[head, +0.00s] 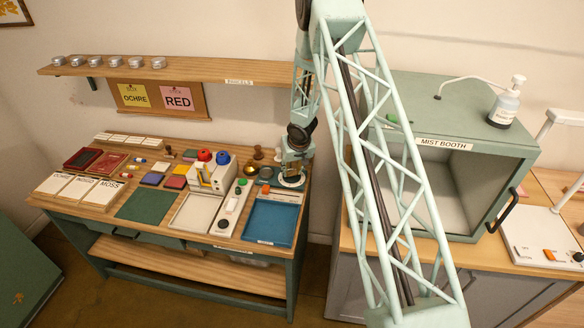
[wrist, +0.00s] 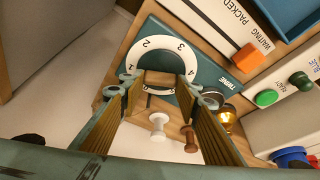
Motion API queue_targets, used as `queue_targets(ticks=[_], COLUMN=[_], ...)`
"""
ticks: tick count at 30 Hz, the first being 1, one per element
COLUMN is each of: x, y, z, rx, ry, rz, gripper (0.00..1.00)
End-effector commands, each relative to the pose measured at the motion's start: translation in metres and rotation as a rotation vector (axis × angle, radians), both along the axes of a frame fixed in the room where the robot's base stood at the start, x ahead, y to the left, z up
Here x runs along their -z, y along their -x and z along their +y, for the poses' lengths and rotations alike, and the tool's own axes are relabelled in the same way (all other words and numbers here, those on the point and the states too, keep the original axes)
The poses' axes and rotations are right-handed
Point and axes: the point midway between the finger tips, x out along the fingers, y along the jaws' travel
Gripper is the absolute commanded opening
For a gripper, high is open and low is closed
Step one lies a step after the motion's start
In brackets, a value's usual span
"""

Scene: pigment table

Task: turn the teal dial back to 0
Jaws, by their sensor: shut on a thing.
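The teal dial (wrist: 147,47) is a teal plate with a white numbered ring; the digits 2, 3 and 4 are readable on its far side in the wrist view. In the head view its white ring (head: 292,182) shows at the right back of the pigment table, under my gripper (head: 293,165). In the wrist view my gripper (wrist: 160,85) has its two fingers on either side of the dial's middle, shut on its knob.
Beside the dial is a slider strip marked WAITING and PACKED with an orange block (wrist: 247,57). A green button (wrist: 266,98), a brass bell (wrist: 226,118) and stamps with white (wrist: 158,127) and brown handles stand close by. A blue tray (head: 268,222) lies in front.

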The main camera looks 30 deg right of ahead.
Motion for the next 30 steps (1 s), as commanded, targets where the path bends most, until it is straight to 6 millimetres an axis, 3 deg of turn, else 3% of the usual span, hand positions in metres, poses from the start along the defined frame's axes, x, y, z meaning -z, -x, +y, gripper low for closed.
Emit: queue_targets(ticks=[30], x=[-0.0025], y=[-0.0007], z=[-0.0021], rx=[-0.196], ry=[0.001], rz=[-0.003], gripper=[0.2])
